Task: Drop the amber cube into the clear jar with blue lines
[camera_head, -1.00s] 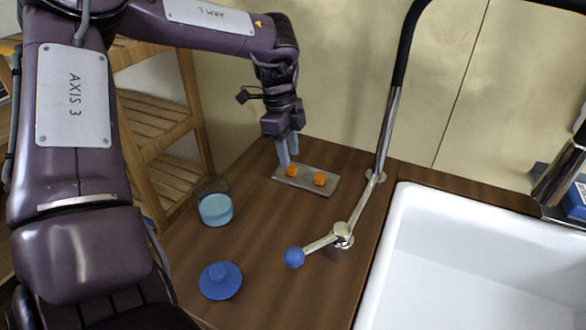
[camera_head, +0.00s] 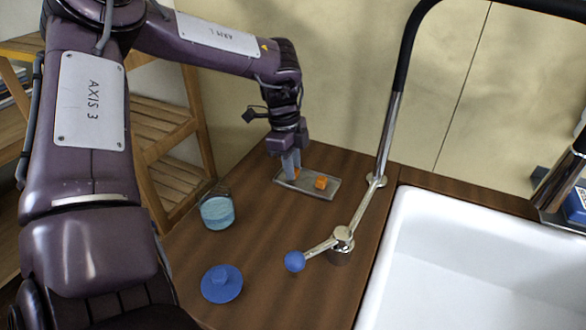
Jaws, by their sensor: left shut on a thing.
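Two amber cubes are at a small grey tray (camera_head: 318,194) at the back of the wooden counter. One amber cube (camera_head: 321,183) sits free in the tray, right of my gripper. My left gripper (camera_head: 291,174) points down at the tray's left part and is shut on the other amber cube (camera_head: 297,174), which is mostly hidden by the fingers. The clear jar (camera_head: 217,210) stands upright to the left and nearer, with blue content or markings in its lower part; fine lines are too small to tell. My right gripper is not in view.
A blue lid-like disc with a knob (camera_head: 221,284) lies in front of the jar. A tall faucet with a blue-ended lever (camera_head: 294,261) stands to the right, beside a white sink (camera_head: 480,265). The counter between jar and tray is clear. A wooden shelf (camera_head: 160,140) stands behind left.

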